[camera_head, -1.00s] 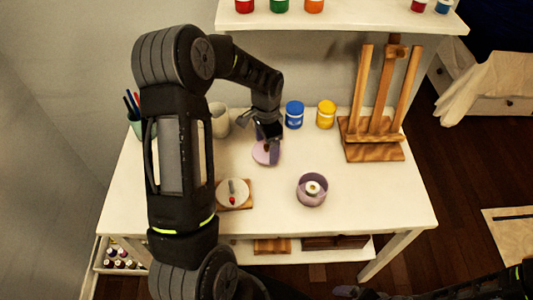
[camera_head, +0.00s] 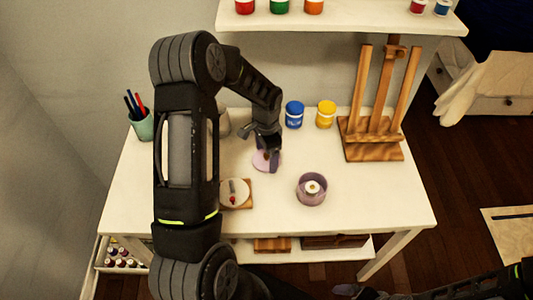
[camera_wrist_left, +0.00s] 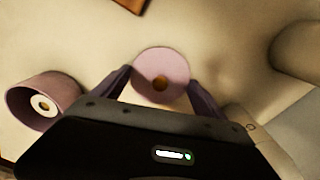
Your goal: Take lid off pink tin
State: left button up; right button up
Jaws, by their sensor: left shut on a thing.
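The pink tin (camera_head: 312,197) stands open on the white table, right of my left gripper, with a small pale round thing inside. It also shows at the left of the left wrist view (camera_wrist_left: 68,90). Its lid (camera_head: 260,162), a flat pink disc with a brown knob, is apart from the tin. My left gripper (camera_head: 269,157) is shut on the lid, which shows between the fingers in the left wrist view (camera_wrist_left: 160,62). I cannot tell whether the lid touches the table. My right gripper (camera_head: 346,291) is at the bottom edge, dark and partly cut off.
A wooden board with a pale disc (camera_head: 234,191) lies left of the tin. Blue (camera_head: 294,114) and yellow (camera_head: 326,114) paint jars and a wooden easel (camera_head: 374,151) stand behind. A green pen cup (camera_head: 144,126) is at the back left. The table's front right is clear.

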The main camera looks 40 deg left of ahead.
pick_arm(q)
jog(key=o, duration=1.1)
jog(key=shift+f, duration=0.15)
jog(key=o, duration=0.4)
jog(key=shift+c, duration=0.2)
jog(key=shift+r, duration=0.3)
notch_tip(320, 180, up, 12)
jog(key=b, duration=0.2)
jog(key=shift+f, duration=0.2)
